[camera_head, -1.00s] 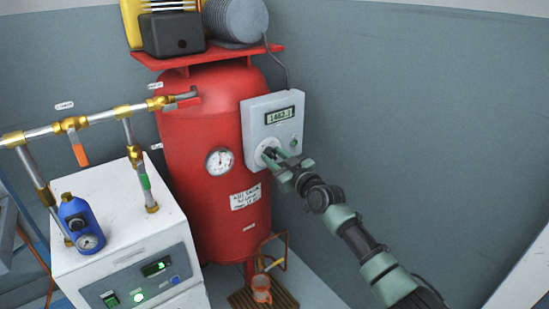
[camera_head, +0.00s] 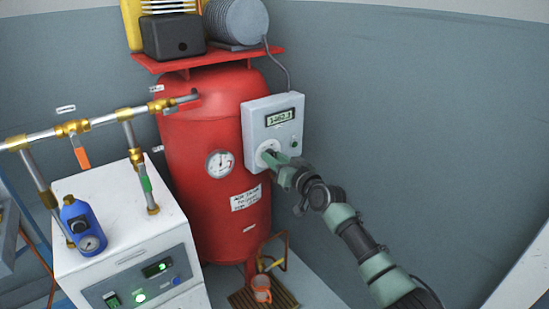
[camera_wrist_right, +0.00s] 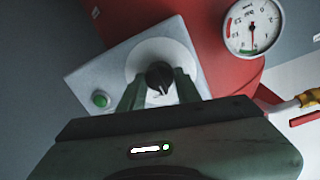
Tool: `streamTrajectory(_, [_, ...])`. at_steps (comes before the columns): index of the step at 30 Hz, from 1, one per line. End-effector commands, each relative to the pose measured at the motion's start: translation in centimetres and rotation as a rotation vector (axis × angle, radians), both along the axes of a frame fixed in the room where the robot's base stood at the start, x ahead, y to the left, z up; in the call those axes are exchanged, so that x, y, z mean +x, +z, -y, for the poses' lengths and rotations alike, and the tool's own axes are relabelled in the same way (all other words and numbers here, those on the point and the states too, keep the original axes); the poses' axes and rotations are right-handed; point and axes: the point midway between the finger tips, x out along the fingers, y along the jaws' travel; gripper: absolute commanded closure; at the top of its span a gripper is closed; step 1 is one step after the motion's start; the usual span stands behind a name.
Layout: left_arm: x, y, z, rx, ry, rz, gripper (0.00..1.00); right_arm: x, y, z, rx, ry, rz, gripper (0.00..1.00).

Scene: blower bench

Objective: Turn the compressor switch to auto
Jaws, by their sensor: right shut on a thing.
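The compressor's grey control box (camera_head: 290,107) is on the right side of the red tank (camera_head: 200,125), with a lit display (camera_head: 279,117) at its top. The switch is a black knob on a round pale dial plate (camera_head: 262,158) low on the box. In the right wrist view the black knob (camera_wrist_right: 159,76) sits between the two green fingers of my right gripper (camera_wrist_right: 158,88), which is shut on it. In the head view my right gripper (camera_head: 271,158) covers most of the knob. The knob's setting marks cannot be read. My left gripper is not in view.
A green button (camera_head: 294,143) is beside the dial; it also shows in the wrist view (camera_wrist_right: 101,100). A pressure gauge (camera_head: 220,163) is on the tank. A white dryer unit (camera_head: 120,240) with pipes stands left. The wall at right is bare.

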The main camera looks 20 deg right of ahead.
Motion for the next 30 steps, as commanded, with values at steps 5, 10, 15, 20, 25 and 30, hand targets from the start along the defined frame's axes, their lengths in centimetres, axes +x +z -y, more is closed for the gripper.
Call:
streamTrajectory(5, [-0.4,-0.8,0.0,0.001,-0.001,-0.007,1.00,0.0,0.0,0.0,0.157,0.000,-0.058,1.00])
streamTrajectory(10, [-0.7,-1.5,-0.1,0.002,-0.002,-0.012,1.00,0.0,0.0,0.1,0.290,0.000,-0.108,1.00])
streamTrajectory(15, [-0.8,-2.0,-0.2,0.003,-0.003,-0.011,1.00,0.0,0.0,0.1,0.395,0.000,-0.145,1.00])
streamTrajectory(20, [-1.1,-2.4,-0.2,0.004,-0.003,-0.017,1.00,0.0,-0.1,0.1,0.466,0.000,-0.173,1.00])
streamTrajectory(25, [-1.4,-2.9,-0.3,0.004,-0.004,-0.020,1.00,0.0,-0.1,0.2,0.508,-0.001,-0.187,1.00])
streamTrajectory(30, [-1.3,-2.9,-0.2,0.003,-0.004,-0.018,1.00,0.0,-0.1,0.2,0.526,-0.001,-0.193,1.00])
